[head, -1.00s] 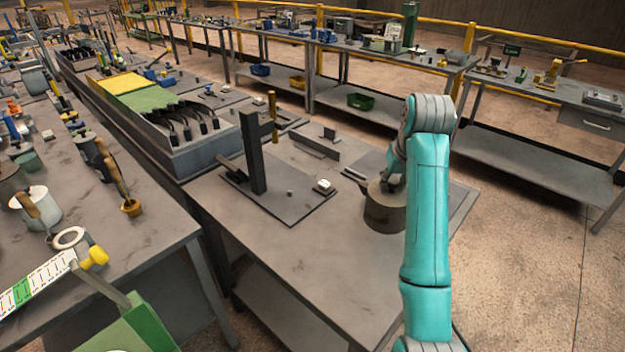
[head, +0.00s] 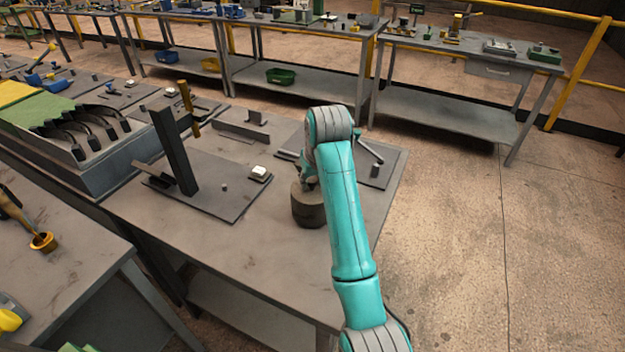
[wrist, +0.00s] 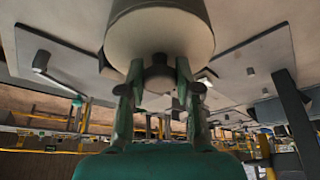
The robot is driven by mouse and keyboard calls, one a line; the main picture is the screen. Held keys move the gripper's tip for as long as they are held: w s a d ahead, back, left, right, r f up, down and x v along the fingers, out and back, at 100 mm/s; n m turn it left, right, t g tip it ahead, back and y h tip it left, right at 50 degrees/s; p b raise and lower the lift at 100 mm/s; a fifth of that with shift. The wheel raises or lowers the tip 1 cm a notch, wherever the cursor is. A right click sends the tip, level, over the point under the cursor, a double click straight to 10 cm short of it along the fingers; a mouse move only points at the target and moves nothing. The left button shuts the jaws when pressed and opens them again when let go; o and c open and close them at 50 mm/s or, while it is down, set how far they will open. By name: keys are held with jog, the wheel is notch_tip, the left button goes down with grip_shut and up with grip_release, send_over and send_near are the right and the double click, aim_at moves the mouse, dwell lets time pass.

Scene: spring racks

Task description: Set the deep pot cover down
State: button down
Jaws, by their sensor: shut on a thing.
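The deep pot cover (head: 308,210) is a dark grey-brown cylinder in the head view, over the right part of the near table. It looks upright. In the wrist view the cover (wrist: 160,35) fills the top middle, with its round knob between the fingers. My gripper (wrist: 158,82) is shut on that knob. In the head view my gripper is mostly hidden behind my teal arm. I cannot tell whether the cover's underside touches the tabletop.
A dark flat plate (head: 393,170) with a handled tool lies behind and right of the cover. Another plate (head: 208,207) to the left carries a tall dark post (head: 174,150) and a small white-topped block (head: 259,173). Bare tabletop (head: 262,245) lies in front-left of the cover.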

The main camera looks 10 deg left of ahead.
jog(key=shift+f, duration=0.5)
jog(key=c, duration=0.8)
grip_release()
